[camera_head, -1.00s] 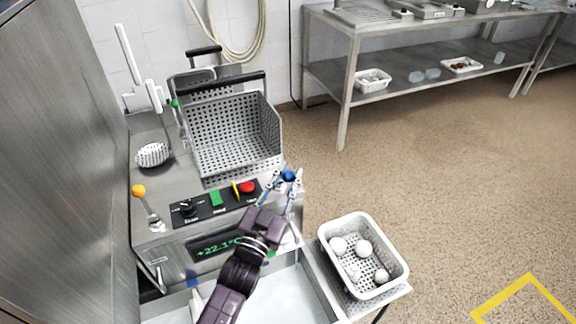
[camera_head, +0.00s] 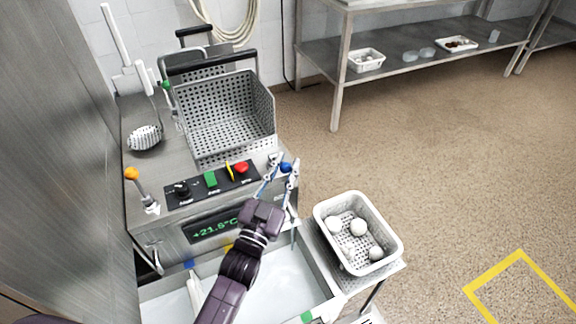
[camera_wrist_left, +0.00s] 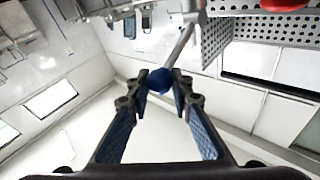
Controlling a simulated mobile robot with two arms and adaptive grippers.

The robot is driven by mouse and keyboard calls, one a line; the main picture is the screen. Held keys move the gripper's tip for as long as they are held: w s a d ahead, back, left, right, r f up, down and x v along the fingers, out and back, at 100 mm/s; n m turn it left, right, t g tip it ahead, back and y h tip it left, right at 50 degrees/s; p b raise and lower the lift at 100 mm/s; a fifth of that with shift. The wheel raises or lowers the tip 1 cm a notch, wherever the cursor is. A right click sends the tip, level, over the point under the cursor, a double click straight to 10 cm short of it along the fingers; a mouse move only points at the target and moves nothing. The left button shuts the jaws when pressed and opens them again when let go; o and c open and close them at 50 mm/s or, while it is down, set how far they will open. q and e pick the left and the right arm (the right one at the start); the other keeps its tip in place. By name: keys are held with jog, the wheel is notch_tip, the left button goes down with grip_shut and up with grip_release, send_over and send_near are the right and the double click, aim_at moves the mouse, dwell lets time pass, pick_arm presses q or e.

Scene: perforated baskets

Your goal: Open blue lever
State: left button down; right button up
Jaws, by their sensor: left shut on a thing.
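The blue lever has a round blue knob (camera_head: 285,168) at the right front corner of the steel fryer-like machine. My left gripper (camera_head: 283,162) comes in from the front and has its fingers on either side of the knob. In the left wrist view the blue knob (camera_wrist_left: 160,80) sits between the two fingertips (camera_wrist_left: 160,88), with a metal rod running up from it. The gripper is shut on the knob. The base of the lever is hidden in the head view. My right gripper is not in view.
A perforated basket (camera_head: 268,103) stands on the machine behind the lever. An orange-knobbed lever (camera_head: 131,173) is at left. A white basket (camera_head: 391,222) with several white balls stands right of the gripper.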

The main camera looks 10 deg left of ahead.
pick_arm(q)
jog(key=shift+d+f, duration=0.15)
jog(key=shift+f, duration=0.2)
jog(key=c, duration=2)
grip_release()
jog(key=o, duration=0.3)
jog(key=shift+r, duration=0.2)
jog(key=v, duration=1.2)
jog(key=shift+r, duration=0.1)
